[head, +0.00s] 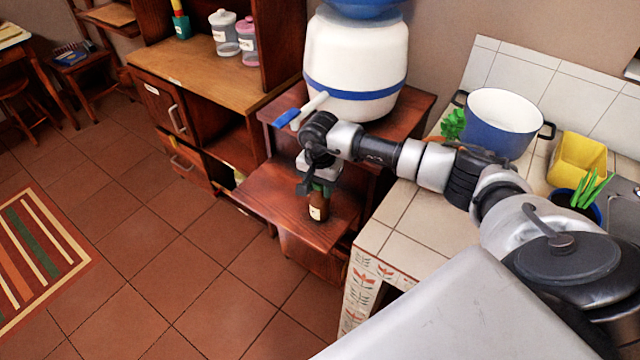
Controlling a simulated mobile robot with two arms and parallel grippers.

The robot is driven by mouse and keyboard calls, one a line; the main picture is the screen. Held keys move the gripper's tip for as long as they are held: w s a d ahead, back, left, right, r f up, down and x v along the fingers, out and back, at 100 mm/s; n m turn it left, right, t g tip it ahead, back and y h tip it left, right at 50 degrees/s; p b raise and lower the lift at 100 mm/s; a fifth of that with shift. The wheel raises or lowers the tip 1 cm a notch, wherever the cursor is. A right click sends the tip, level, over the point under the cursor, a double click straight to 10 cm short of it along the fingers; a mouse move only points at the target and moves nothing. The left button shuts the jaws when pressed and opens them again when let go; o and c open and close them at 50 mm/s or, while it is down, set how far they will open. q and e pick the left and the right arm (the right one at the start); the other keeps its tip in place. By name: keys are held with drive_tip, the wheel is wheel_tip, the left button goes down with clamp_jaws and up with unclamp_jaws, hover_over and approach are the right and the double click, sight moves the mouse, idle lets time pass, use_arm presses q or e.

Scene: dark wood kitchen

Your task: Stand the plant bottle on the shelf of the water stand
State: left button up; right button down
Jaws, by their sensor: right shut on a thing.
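The plant bottle (317,208) is a small brown bottle with a pale label and a green part near its top. My right gripper (316,186) points down and is shut on the upper part of the bottle, hiding its top. The bottle is upright over the lower shelf (265,202) of the wooden water stand, towards the shelf's right side. I cannot tell for sure whether its base touches the shelf. The stand's top (414,103) bears a white water vessel (355,62) with a blue band and tap. My left gripper is not in view.
A tiled counter (412,218) stands right of the shelf, with a blue-white pot (498,122), a yellow container (577,160) and a plant pot (580,198). A wooden cabinet (180,72) with jars stands left. The shelf's left part is bare. The tiled floor in front is clear.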

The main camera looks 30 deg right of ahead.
drive_tip(key=c, duration=0.7)
unclamp_jaws()
drive_tip(key=shift+f, duration=0.1)
drive_tip(key=shift+r, duration=0.65)
wheel_tip(320, 180, up, 11)
drive_tip(key=shift+r+b, duration=0.1)
drive_tip(key=shift+b, duration=0.75)
